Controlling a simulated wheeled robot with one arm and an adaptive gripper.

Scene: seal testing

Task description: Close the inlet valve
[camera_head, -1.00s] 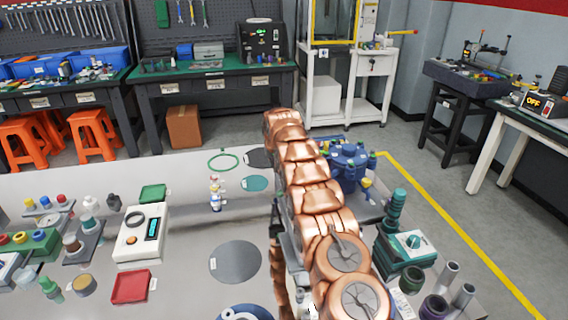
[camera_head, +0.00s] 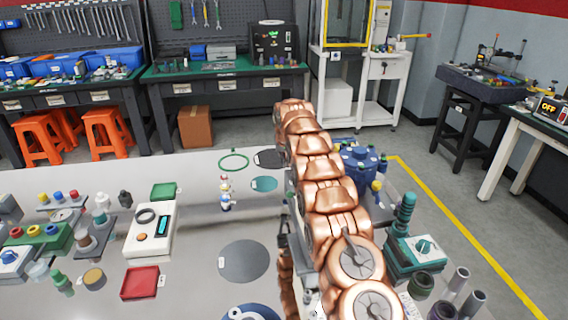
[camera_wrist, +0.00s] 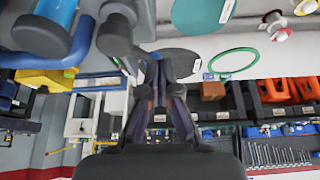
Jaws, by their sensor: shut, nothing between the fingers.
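A blue fixture (camera_head: 357,167) with several coloured ports and knobs stands on the pale table, partly hidden behind my copper arm. A yellow knob (camera_head: 376,187) shows at its right front. I cannot tell which part is the inlet valve. My gripper (camera_wrist: 160,68) is shut and empty in the wrist view, to the right of these parts in the picture. In the head view my arm hides it.
A grey disc (camera_head: 244,261), a teal disc (camera_head: 264,184) and a green ring (camera_head: 233,162) lie left of my arm. A small white figure-like fitting (camera_head: 225,198) stands there. A teal device (camera_head: 418,249) and upright cylinders (camera_head: 470,300) crowd the right side.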

